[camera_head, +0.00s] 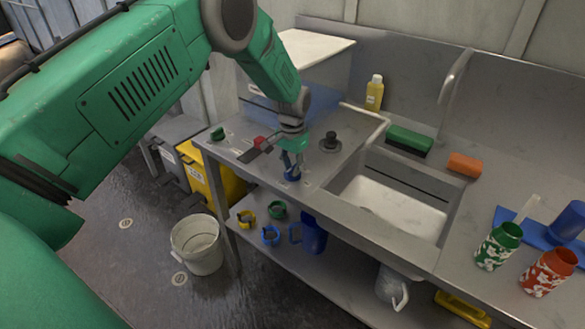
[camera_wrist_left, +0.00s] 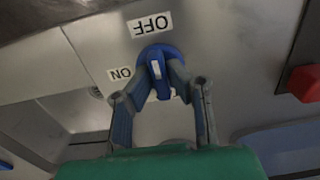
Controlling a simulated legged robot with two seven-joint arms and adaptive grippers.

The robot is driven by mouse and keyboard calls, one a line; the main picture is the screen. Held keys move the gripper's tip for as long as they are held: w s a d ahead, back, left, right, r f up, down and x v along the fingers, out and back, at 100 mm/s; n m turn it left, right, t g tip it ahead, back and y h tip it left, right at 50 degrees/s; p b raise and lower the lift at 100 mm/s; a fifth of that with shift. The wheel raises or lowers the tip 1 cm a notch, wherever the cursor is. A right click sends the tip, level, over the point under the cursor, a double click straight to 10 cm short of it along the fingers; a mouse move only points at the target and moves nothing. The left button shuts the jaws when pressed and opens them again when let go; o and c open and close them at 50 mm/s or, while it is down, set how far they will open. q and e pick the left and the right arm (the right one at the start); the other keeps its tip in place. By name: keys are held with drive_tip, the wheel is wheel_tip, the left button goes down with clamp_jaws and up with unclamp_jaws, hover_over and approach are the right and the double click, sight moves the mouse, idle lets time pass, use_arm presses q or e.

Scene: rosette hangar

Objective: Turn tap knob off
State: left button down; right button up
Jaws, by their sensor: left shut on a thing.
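The blue tap knob (camera_wrist_left: 157,67) is on the steel counter panel in the left wrist view, with an OFF label (camera_wrist_left: 150,24) above it and an ON label (camera_wrist_left: 119,73) to its left. A white mark on the knob runs roughly up and down in that view. My left gripper (camera_wrist_left: 163,88) has its two fingers on either side of the knob and is shut on it. In the head view the left gripper (camera_head: 291,170) reaches down at the counter's front left, over the blue knob. My right gripper is not in view.
A sink (camera_head: 390,205) with a curved tap (camera_head: 455,75) lies right of the knob. A red knob (camera_wrist_left: 304,83) is nearby. A green sponge (camera_head: 408,139), a yellow bottle (camera_head: 375,93) and cans stand on the counter. A bucket (camera_head: 196,243) is on the floor.

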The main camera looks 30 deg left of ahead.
sight(293, 166)
use_arm(q)
drive_tip(key=shift+w+r, duration=0.3)
drive_tip(key=shift+w, duration=0.05)
drive_tip(key=c, duration=1.6)
unclamp_jaws()
drive_tip(key=shift+o, duration=0.2)
drive_tip(key=shift+f, duration=0.2)
drive_tip(key=shift+s, duration=0.1)
drive_tip(key=shift+r, duration=0.3)
wheel_tip(293, 166, up, 11)
